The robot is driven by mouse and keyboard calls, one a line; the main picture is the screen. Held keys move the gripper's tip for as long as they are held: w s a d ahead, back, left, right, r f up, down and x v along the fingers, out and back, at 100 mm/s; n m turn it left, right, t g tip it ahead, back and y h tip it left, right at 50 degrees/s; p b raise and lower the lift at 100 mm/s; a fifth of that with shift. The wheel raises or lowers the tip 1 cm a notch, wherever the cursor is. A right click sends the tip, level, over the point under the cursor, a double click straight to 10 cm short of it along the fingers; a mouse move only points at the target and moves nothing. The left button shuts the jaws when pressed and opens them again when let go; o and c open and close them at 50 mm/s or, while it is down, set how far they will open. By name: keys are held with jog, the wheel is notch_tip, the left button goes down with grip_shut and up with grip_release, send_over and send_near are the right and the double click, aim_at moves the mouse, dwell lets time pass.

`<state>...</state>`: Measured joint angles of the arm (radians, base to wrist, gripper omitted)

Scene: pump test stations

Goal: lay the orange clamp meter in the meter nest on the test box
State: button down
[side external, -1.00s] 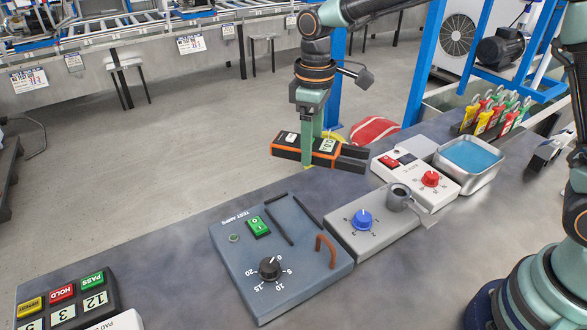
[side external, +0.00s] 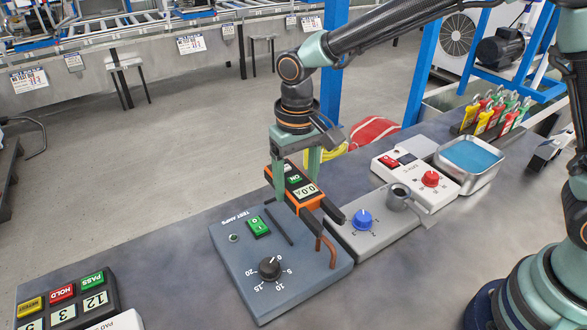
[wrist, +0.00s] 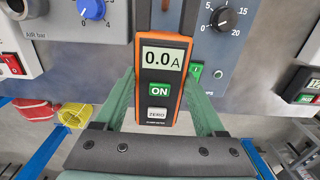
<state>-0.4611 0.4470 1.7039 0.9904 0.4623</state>
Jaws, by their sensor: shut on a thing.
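The orange clamp meter (side external: 297,187) has a black face, a display reading 0.0 A and a green ON button. My gripper (side external: 293,190) is shut on its body; in the wrist view the meter (wrist: 166,75) sits between the two green fingers. Its dark jaws point toward the copper-coloured loop (side external: 325,252) on the test box (side external: 235,275). The meter is over the back right part of the test box; I cannot tell whether it touches. One dark rail of the nest (side external: 279,226) shows; the other is hidden behind the meter and gripper.
A grey box with a blue knob (side external: 362,220) and a metal cup adjoins the test box on the right. Beyond are a white unit with a red knob (side external: 431,179), a blue-lined tray (side external: 469,157) and several coloured tags. A button panel (side external: 64,302) stands front left. The bench between is clear.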

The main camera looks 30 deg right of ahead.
aim_at(296, 224)
jog(key=shift+f, duration=3.95)
grip_release()
notch_tip(296, 224, up, 12)
jog(key=shift+f, duration=0.1)
jog(key=s+d+r+t, duration=0.2)
jog(key=s+d+r, duration=0.2)
jog(key=d, duration=0.5)
jog(key=s+d+r+t, duration=0.3)
jog(key=s+d, duration=0.3)
jog(key=d, duration=0.4)
jog(key=shift+s+d+r+t, duration=0.3)
jog(key=shift+s+r, duration=0.1)
jog(key=shift+r, duration=0.3)
